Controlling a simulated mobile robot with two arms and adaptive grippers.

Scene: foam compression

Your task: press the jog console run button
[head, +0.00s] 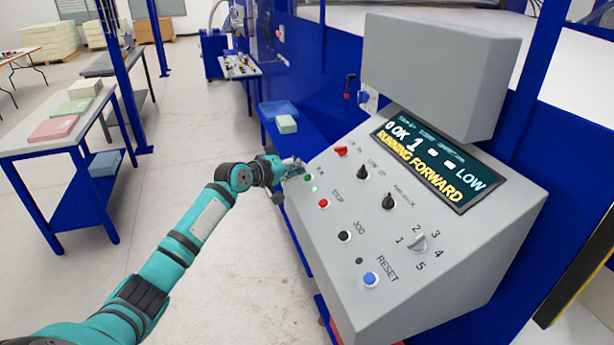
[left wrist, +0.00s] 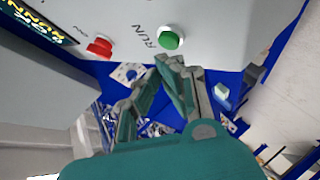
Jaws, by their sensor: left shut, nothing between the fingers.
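The grey jog console (head: 450,262) stands at the right in the head view. Its green run button (head: 308,177) is at the upper left of the sloped panel, beside a lit green lamp (head: 315,189). The display (head: 430,163) reads "RUNNING FORWARD". My left gripper (head: 297,166) is shut and empty, right by the run button. In the left wrist view the fingertips (left wrist: 169,62) are just below the green button (left wrist: 170,39), next to the word RUN. I cannot tell whether they touch it. My right gripper is not in view.
A red stop button (head: 324,203), black jog button (head: 344,236) and blue reset button (head: 371,279) line the panel's left side. Black knobs (head: 362,172) sit nearby. A grey box (head: 440,72) overhangs the console's back. A table with foam blocks (head: 54,128) stands left.

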